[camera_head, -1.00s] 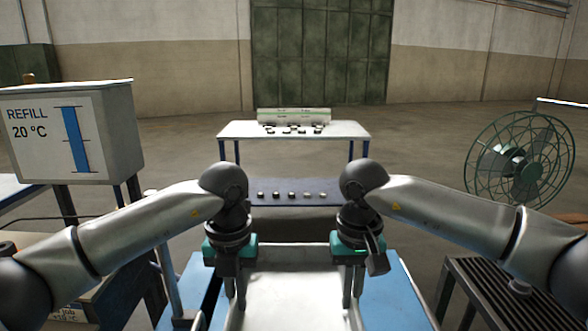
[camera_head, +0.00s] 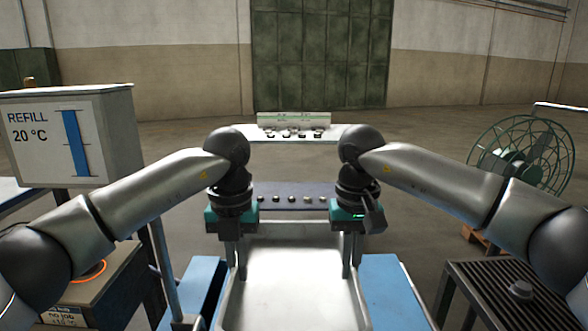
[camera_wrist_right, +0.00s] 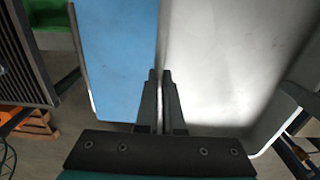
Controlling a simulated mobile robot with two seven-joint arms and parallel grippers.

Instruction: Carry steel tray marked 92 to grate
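A pale steel tray (camera_head: 295,290) lies between my two grippers in the head view, its near end cut off by the picture. No marking 92 is visible on it. My left gripper (camera_head: 236,262) is shut on its left rim. My right gripper (camera_head: 351,260) is shut on its right rim; the right wrist view shows the fingers (camera_wrist_right: 161,100) pinched on the rim of the tray (camera_wrist_right: 225,70). The tray appears raised over a blue tabletop (camera_head: 395,290). A dark slatted grate (camera_head: 482,298) stands at the lower right, apart from the tray.
A green wire fan (camera_head: 520,155) stands beyond the grate. A REFILL tank (camera_head: 70,135) and a box with a glowing orange ring (camera_head: 90,271) stand at left. A two-level table with small pieces (camera_head: 290,190) is ahead. Floor shows between the blue table and grate.

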